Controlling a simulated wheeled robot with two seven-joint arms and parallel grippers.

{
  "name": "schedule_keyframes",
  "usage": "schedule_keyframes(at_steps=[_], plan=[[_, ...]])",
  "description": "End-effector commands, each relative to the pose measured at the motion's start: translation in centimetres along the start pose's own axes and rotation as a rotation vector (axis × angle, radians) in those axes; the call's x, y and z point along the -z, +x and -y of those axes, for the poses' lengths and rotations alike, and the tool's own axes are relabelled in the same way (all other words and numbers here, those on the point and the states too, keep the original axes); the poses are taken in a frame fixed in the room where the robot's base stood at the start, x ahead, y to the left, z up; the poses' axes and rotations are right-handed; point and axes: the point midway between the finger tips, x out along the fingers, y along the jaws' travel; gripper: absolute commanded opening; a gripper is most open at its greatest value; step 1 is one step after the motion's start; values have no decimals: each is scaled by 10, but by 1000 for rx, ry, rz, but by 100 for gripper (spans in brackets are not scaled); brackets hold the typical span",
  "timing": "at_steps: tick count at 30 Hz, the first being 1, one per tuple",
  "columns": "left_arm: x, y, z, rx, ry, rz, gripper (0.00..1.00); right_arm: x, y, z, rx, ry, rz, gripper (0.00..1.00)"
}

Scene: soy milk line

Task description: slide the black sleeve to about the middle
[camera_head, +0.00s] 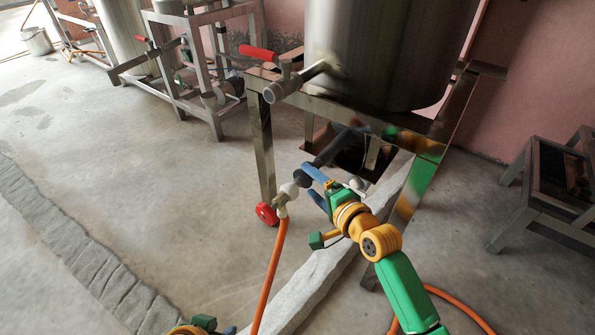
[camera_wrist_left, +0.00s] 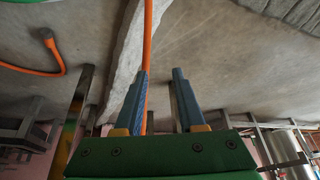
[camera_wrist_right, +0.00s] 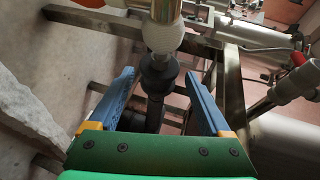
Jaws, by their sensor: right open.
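The black sleeve (camera_wrist_right: 158,76) sits just past a white rounded fitting on a dark pipe in the right wrist view. In the head view the dark pipe (camera_head: 328,152) slants up and right from the white fitting, and the sleeve (camera_head: 302,177) is small at its lower end. My right gripper (camera_head: 312,185) is open; it also shows in the right wrist view (camera_wrist_right: 163,97), its blue fingers on either side of the sleeve with gaps. My left gripper (camera_wrist_left: 159,75) is open and empty, with an orange hose passing by its left finger. Only a bit of my left arm shows at the head view's bottom edge.
A large steel tank (camera_head: 390,50) stands on a metal frame (camera_head: 262,150) behind the pipe. A red-handled valve (camera_head: 262,53) juts out left. The orange hose (camera_head: 268,280) hangs from the fitting. A raised concrete strip (camera_head: 320,280) crosses the floor. A dark metal stand (camera_head: 550,185) is at right.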

Motion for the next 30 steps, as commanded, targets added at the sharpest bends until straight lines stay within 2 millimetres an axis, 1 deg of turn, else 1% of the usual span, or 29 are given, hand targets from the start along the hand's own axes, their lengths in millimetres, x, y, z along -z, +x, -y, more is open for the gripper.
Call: schedule_keyframes(at_steps=[3,7,14,18,23,30], plan=[[24,3,-2,-1,6,-116,39,0,6,-2,0,0,0,82],[52,1,-4,-4,13,-250,39,0,13,-2,-1,-1,0,82],[99,-11,-8,-10,23,-491,39,0,24,-2,0,-2,-1,82],[126,-25,-12,-16,29,-641,39,0,31,-2,0,-1,-2,82],[153,-45,-15,-22,36,-813,39,0,38,-2,0,-2,-2,82],[185,-84,-22,-36,45,-1076,39,0,49,-3,-1,-2,-1,82]])
